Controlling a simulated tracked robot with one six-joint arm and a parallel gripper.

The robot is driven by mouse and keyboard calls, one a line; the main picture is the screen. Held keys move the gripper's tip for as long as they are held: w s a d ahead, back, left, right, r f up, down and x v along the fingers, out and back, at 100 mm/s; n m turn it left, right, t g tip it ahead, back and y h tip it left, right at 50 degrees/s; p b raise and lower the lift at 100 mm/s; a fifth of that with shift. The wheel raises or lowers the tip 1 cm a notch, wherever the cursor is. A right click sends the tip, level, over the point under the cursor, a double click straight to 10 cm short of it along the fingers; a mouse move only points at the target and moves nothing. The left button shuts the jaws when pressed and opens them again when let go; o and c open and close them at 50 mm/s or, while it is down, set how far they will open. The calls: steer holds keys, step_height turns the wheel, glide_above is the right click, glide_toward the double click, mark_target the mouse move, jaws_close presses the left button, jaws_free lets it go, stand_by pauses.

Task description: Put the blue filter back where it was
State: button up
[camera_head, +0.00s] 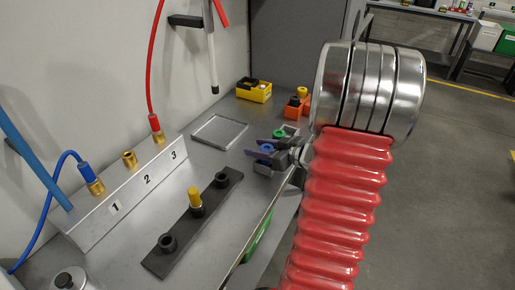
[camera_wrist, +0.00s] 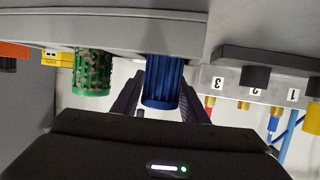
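The blue filter (camera_wrist: 163,82) is a ribbed blue cylinder between the two dark fingers of my gripper (camera_wrist: 164,90) in the wrist view, which is upside down. The fingers lie close against both its sides and look shut on it. In the head view, the blue filter (camera_head: 267,148) shows its top at my gripper (camera_head: 266,152), over the right side of the bench. A studded green filter (camera_wrist: 92,73) stands beside it, also seen in the head view (camera_head: 279,133). A dark strip (camera_head: 220,202) has several round holders. A yellow filter (camera_head: 195,197) is in the middle one, and both end holders look empty.
A sloped metal block (camera_head: 128,184) numbered 1, 2, 3 has brass fittings. Blue and red hoses join it. The bench between strip and tray is clear.

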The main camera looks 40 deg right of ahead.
steer(key=o, duration=0.3)
steer(key=shift+r, duration=0.15)
steer(key=v, duration=1.2)
stand_by(0.7)
